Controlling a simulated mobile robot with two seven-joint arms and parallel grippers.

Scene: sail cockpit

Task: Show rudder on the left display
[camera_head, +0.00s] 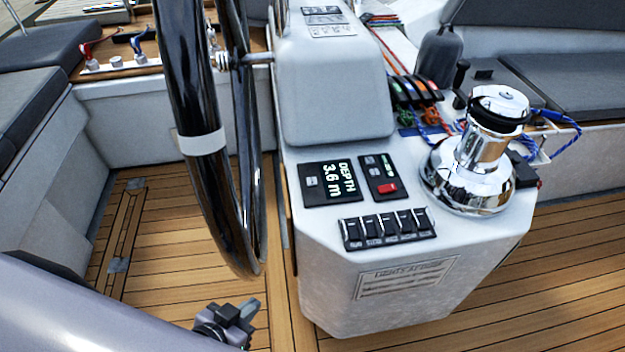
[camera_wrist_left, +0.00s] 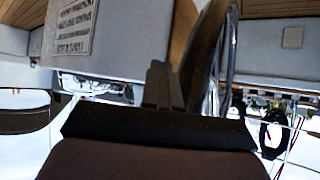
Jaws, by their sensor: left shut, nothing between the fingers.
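A small black display (camera_head: 332,184) on the sloping white console reads "DEPTH 3.6 m". It has a small grey button at its left side. No other lit display with a reading is visible. My left gripper (camera_head: 246,308) is low in front of the console, below the steering wheel, shut and empty. It is well apart from the display. In the left wrist view its shut fingers (camera_wrist_left: 163,86) show in front of the console's lower face. My right gripper is in neither view.
The black steering wheel (camera_head: 205,130) stands left of the display. A small panel with a red switch (camera_head: 387,188) lies beside it, a row of rocker switches (camera_head: 388,228) below it. A chrome winch (camera_head: 481,160) stands at the right. The wooden deck (camera_head: 180,230) at left is clear.

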